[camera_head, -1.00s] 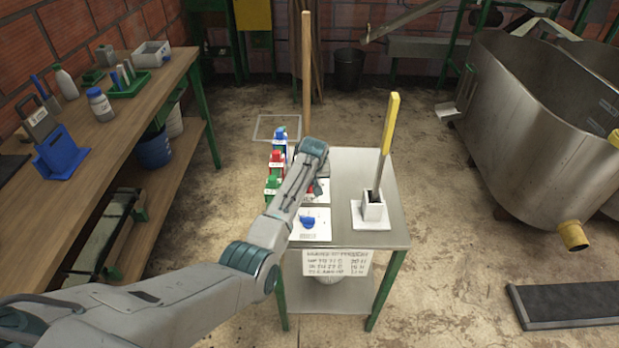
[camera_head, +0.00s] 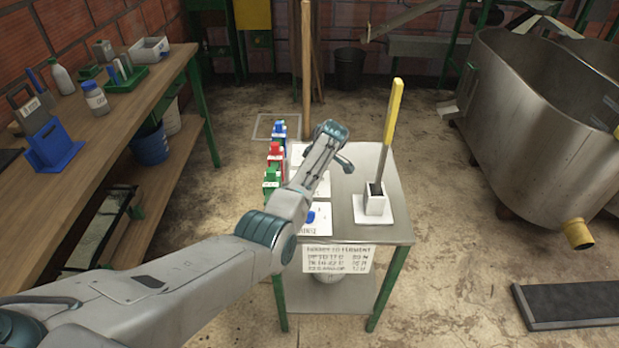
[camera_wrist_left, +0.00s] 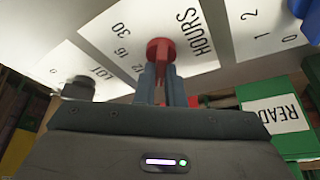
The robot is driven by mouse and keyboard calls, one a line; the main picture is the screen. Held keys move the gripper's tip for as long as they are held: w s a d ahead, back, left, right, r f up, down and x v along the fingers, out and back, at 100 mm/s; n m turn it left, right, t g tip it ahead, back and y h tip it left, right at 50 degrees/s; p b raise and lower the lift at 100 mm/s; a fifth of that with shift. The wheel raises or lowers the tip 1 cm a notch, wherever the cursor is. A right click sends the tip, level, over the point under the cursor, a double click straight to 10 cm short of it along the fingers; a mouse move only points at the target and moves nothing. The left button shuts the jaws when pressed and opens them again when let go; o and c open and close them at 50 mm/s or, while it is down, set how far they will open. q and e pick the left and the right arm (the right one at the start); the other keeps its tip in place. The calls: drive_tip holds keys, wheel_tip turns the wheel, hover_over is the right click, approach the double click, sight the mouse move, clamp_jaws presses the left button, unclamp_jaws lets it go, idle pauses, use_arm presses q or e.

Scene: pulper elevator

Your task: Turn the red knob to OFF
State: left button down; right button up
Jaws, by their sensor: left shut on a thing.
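In the left wrist view the red knob (camera_wrist_left: 160,50) sits on a white plate lettered HOURS (camera_wrist_left: 120,38), with numbers such as 12, 16 and 30 around it. My left gripper (camera_wrist_left: 163,84) has its two fingers at the knob and is shut on it. In the head view my left arm reaches over the small metal table (camera_head: 365,165); the red knob and the fingertips are hidden behind my arm. The knob's pointer direction and an OFF mark cannot be made out. My right gripper is not in view.
A dark knob (camera_wrist_left: 78,88) shows in the wrist view. Green (camera_head: 271,180), red and blue blocks line the table's left side. A yellow-handled tool (camera_head: 393,115) stands in a white holder to the right.

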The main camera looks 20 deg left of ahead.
use_arm(q)
drive_tip(key=shift+n+b, duration=0.3)
drive_tip(key=shift+n, duration=0.2)
drive_tip(key=c, duration=1.5)
unclamp_jaws()
drive_tip(key=b+v, duration=0.1)
drive_tip(key=v, duration=0.9)
drive_tip(key=shift+w+d+r, duration=0.15)
drive_tip(key=shift+r, duration=0.25)
